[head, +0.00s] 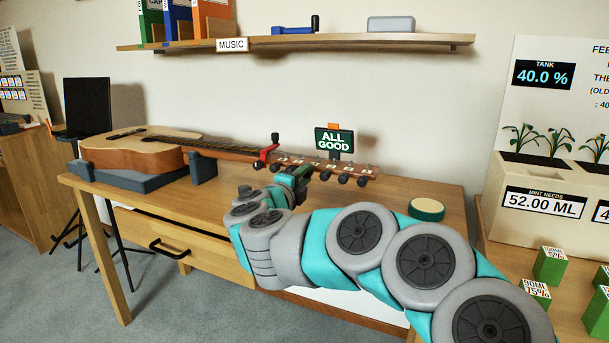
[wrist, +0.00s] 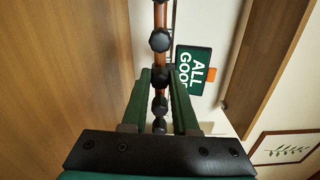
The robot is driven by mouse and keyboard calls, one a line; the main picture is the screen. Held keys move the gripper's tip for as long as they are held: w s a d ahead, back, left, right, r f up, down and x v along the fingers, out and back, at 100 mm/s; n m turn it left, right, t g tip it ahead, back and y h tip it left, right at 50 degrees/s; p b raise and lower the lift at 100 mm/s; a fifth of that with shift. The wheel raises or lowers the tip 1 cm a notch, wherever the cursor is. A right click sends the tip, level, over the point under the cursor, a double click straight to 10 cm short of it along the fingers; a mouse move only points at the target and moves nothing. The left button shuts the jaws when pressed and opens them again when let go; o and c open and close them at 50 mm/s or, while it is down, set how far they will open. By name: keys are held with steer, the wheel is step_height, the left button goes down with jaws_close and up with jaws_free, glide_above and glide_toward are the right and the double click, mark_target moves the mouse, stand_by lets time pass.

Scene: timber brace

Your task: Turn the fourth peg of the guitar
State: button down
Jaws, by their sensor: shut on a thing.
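The guitar (head: 150,150) lies on its back on the bench, with its neck and headstock (head: 335,166) reaching right. Dark tuning pegs hang along the near edge of the headstock; a peg (head: 342,179) shows right of my gripper (head: 302,173). In the wrist view, the pegs run in a line down the middle. My gripper (wrist: 160,76) is shut on one tuning peg (wrist: 160,75), with a green finger on each side of it. Another peg (wrist: 160,41) stands free beyond the fingertips. Parts of the near pegs are hidden by my gripper in the head view.
A green "ALL GOOD" sign (head: 334,140) stands behind the headstock. A red clamp-like piece (head: 268,153) sits on the neck. A grey cradle (head: 130,181) supports the body. A round green-rimmed tin (head: 426,209) stands on the bench (head: 400,195) at right. A shelf (head: 350,40) hangs above.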

steer(key=c, duration=0.7)
jaws_free()
steer(key=v, duration=0.7)
steer(key=shift+s+a+b, duration=0.1)
steer(key=shift+s+b, duration=0.2)
steer(key=shift+s, duration=0.1)
